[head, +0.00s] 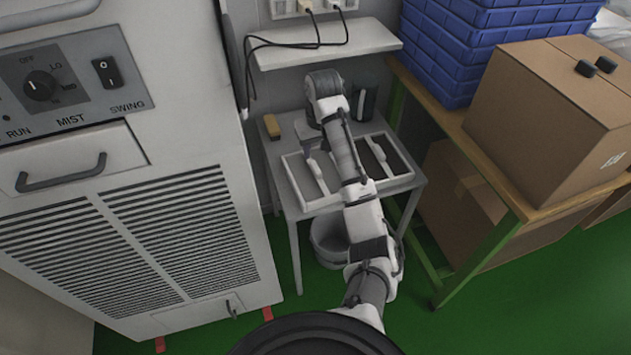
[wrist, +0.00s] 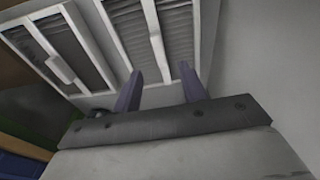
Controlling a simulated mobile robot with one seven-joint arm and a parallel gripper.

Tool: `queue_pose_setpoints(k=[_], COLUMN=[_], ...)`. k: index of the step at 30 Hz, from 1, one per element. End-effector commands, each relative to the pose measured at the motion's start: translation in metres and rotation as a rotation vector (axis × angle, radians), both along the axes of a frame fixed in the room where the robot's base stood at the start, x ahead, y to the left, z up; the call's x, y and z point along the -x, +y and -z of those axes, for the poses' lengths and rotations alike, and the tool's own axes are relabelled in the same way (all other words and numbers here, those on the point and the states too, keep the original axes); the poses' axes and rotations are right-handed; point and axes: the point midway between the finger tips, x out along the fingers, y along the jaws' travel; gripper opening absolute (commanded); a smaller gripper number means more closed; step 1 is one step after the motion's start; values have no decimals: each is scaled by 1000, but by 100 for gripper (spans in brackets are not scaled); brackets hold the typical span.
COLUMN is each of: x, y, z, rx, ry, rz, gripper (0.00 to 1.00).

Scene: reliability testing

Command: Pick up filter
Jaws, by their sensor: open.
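Two flat, white-framed panels with dark pleated insides, which look like filters, lie side by side on a small grey table. The left filter (head: 296,183) has a pale raised handle (head: 319,178); the right filter (head: 405,160) has a similar handle (head: 379,156). My gripper (head: 309,150) is above the left filter, near the far end of its handle. In the wrist view my gripper (wrist: 160,70) is open, with two purple-grey fingers apart and a filter's pale handle (wrist: 156,42) ahead between them. Contact cannot be told. My arm partly hides the right filter.
A yellow block (head: 272,127) and a black container (head: 366,103) stand at the table's back. A white shelf (head: 325,42) hangs above. A large grey machine (head: 140,170) is left; a bench with a cardboard box (head: 540,120) and blue crates (head: 470,40) is right.

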Motion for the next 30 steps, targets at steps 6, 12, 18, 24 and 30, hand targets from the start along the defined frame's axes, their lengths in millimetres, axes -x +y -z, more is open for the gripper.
queue_pose_setpoints(k=[6, 12, 18, 24, 30], x=[-3, -6, -9, -11, -11], y=[2, 2, 3, 3, 3], z=[25, 42, 68, 76, 76], rx=[0, -1, 0, 1, 1], ry=[-1, 0, 1, -1, -1], rz=[-1, 1, 0, 0, 0], gripper=[42, 42, 42, 42, 33])
